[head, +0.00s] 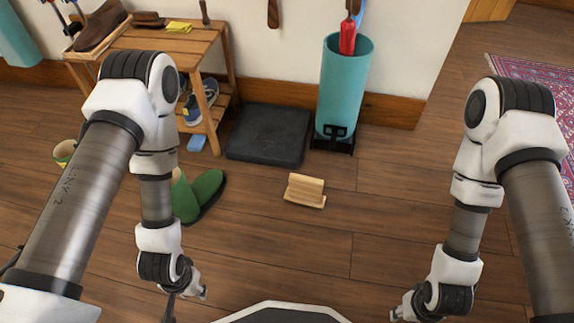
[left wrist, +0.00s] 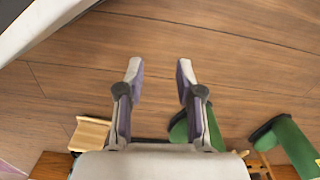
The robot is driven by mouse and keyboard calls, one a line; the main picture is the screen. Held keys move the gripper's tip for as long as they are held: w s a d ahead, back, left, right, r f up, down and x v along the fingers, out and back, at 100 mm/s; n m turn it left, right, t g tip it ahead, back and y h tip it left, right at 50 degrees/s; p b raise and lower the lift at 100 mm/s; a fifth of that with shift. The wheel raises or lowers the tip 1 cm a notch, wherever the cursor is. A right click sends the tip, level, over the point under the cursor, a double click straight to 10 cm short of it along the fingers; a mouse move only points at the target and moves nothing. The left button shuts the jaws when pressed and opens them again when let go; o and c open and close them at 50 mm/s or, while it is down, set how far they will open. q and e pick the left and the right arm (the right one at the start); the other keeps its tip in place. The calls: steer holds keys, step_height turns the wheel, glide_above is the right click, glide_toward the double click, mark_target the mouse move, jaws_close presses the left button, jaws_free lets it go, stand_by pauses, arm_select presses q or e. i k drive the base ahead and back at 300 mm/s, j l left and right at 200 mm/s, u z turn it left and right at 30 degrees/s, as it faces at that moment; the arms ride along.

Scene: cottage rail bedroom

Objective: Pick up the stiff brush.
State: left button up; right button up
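A dark brown, brush-like object (head: 148,19) lies on the slatted wooden bench (head: 130,42) at the upper left of the head view. It is small there, and I cannot be sure it is the stiff brush. A thin dark upright handle (head: 205,12) stands near the bench's right end, its type unclear. My left gripper (left wrist: 159,70) is open and empty in the left wrist view, above bare floor and far from the bench. My right gripper (head: 398,313) is low at the right of the head view, with its fingers too small to read.
A brown shoe (head: 100,27) and yellow cloth (head: 179,27) are on the bench. Green boots (head: 208,188), a pale wooden block (head: 305,190) and a dark mat (head: 268,134) lie on the floor. A teal cylinder (head: 343,90) stands by the wall. Floor at centre front is clear.

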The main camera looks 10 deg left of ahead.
mark_target(303, 189)
steer(key=i+l+u, duration=0.15)
steer(key=l, duration=0.2)
steer(key=i+l+u, duration=0.1)
steer(key=l, duration=0.3)
steer(key=i+l+u, duration=0.15)
steer(key=l, duration=0.25)
steer(key=i+l+u, duration=0.1)
steer(key=l, duration=0.3)
steer(key=i, duration=0.05)
